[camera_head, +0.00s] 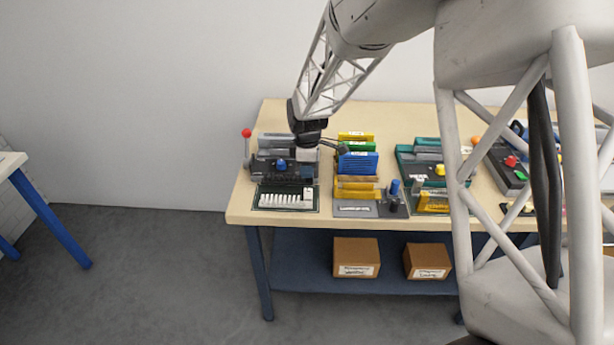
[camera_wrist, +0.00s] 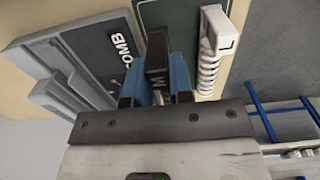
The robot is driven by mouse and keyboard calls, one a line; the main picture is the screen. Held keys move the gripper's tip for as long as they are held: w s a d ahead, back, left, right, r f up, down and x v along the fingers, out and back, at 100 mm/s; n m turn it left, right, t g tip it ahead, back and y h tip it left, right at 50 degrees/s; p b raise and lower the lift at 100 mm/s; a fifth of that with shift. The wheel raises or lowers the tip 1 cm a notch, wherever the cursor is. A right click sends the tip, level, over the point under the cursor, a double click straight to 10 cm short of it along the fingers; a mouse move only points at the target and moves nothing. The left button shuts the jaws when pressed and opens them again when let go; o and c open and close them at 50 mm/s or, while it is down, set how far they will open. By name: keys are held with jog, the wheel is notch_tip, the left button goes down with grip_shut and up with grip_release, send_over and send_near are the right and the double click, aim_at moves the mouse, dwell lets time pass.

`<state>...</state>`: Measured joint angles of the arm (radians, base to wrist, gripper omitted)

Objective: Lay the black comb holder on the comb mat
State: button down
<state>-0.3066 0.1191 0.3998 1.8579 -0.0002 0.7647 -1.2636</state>
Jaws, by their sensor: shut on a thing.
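My gripper (camera_head: 308,168) is over the right part of the grey comb machine at the table's left end. In the wrist view its blue fingers (camera_wrist: 157,82) are shut on a black block, which looks like the black comb holder (camera_wrist: 157,52). Its lower end is hard to make out, so I cannot tell whether it touches anything below. The dark green comb mat (camera_head: 268,190) lies in front of the machine. It also shows at the top of the wrist view (camera_wrist: 172,14). A white comb (camera_head: 280,201) marked L (camera_wrist: 212,45) lies on the mat, with bare mat beside it.
The grey machine (camera_wrist: 85,50) marked COMB has a blue knob (camera_head: 281,164) and a red-tipped lever (camera_head: 246,133). Blue and yellow racks (camera_head: 357,163) stand close to the right. A green machine (camera_head: 420,170) is further right. The table's front edge is near the mat.

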aim_at(307, 181)
jog(key=shift+f, duration=1.55)
jog(key=shift+f, duration=0.15)
jog(key=c, duration=1)
grip_release()
notch_tip(307, 181, up, 12)
jog(key=shift+r, duration=0.15)
